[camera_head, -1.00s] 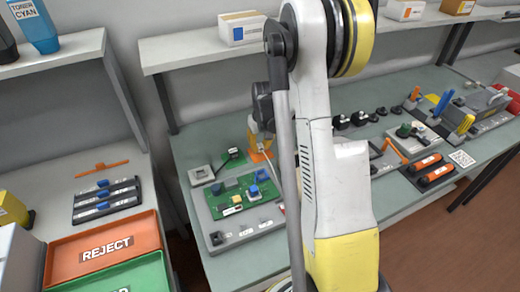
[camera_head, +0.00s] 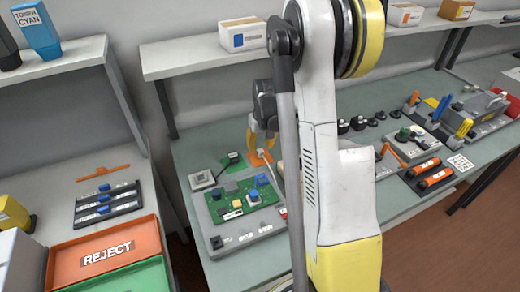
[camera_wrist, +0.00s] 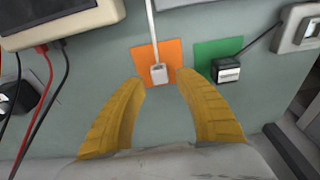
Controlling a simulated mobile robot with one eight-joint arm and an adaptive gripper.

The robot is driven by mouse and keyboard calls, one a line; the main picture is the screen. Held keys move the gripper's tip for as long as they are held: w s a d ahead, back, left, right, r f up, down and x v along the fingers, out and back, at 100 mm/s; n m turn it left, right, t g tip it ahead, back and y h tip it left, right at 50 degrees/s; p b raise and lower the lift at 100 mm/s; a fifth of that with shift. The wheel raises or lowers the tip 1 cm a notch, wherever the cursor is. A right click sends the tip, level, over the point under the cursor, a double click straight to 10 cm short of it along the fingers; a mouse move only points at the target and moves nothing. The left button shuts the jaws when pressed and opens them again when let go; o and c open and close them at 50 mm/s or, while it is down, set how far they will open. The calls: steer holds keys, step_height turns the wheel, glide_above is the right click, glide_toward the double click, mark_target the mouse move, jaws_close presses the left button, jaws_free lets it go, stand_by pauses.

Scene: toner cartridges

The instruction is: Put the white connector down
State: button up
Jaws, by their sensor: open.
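The white connector (camera_wrist: 158,75) sits on the orange square (camera_wrist: 145,54) on the bench in the wrist view, with its white cable running up out of the picture. My gripper (camera_wrist: 161,84) is open, its two yellow fingers apart on either side of and just short of the connector. The connector appears free of both fingers. In the head view my gripper (camera_head: 262,140) is partly hidden by my own arm, beside the orange square (camera_head: 259,158). I cannot make out the connector clearly there.
A black connector (camera_wrist: 226,70) with a black cable lies on a green square (camera_wrist: 208,50) just right. A device with red and black leads (camera_wrist: 60,18) stands upper left. A green circuit board (camera_head: 225,207) on a grey fixture lies nearby in the head view.

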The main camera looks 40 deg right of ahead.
steer(key=s+a+r+t+p, duration=0.1)
steer(key=a+r, duration=0.2)
steer(key=r, duration=0.4)
steer(key=s+a+r+p, duration=0.1)
steer(key=s+a+r, duration=0.15)
steer(key=r, duration=0.55)
steer(key=s+a+r+n+t, duration=0.1)
steer(key=s+a+r+t, duration=0.1)
steer(key=s+a, duration=0.5)
steer(key=s+a+r+n+t, duration=0.2)
steer(key=s+a+r, duration=0.3)
steer(key=a, duration=0.8)
steer(key=s, duration=0.2)
steer(key=shift+s+a, duration=0.25)
steer(key=shift+s, duration=0.15)
steer(key=shift+d, duration=0.1)
